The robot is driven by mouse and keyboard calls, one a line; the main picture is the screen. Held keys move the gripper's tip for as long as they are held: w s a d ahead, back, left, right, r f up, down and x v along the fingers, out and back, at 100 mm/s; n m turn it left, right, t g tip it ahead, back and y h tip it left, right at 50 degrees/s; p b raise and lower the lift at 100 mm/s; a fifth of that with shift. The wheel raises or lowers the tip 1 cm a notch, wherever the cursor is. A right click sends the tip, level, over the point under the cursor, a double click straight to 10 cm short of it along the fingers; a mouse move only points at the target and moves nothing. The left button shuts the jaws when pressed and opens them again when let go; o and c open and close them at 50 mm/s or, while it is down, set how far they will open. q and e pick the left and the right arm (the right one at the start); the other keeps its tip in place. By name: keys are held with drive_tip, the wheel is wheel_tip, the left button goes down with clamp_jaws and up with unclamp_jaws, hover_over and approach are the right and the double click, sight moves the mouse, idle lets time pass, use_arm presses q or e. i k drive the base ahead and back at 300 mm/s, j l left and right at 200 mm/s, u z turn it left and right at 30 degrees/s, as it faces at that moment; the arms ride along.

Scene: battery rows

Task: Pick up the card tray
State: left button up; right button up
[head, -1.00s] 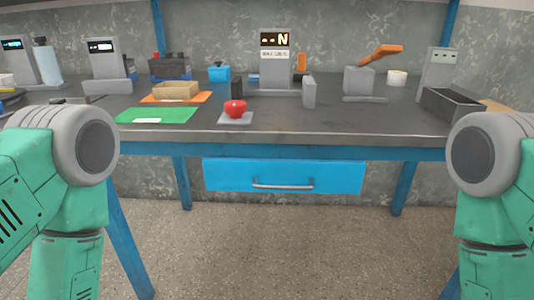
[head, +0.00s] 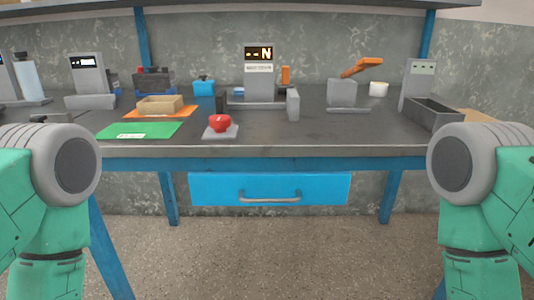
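A small tan, open card tray (head: 160,106) sits on an orange mat (head: 134,113) on the left half of the workbench. It looks upright, and nothing touches it from above. Only the upper parts of my arms show at the lower left and lower right, in front of the bench. Both of my grippers are out of view.
The grey workbench (head: 330,142) has a blue drawer (head: 270,183) under its front edge. A green mat (head: 140,131) and a red button on a pale plate (head: 220,123) lie near the tray. A dark open bin (head: 433,113) stands right. The front strip is mostly clear.

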sight(151, 105)
drive_tip(key=u, duration=0.3)
drive_tip(key=i+j+u, duration=0.15)
drive_tip(key=u, duration=0.3)
drive_tip(key=i+u, duration=0.2)
drive_tip(key=u, duration=0.25)
drive_tip(key=i+u, duration=0.2)
drive_tip(key=u, duration=0.25)
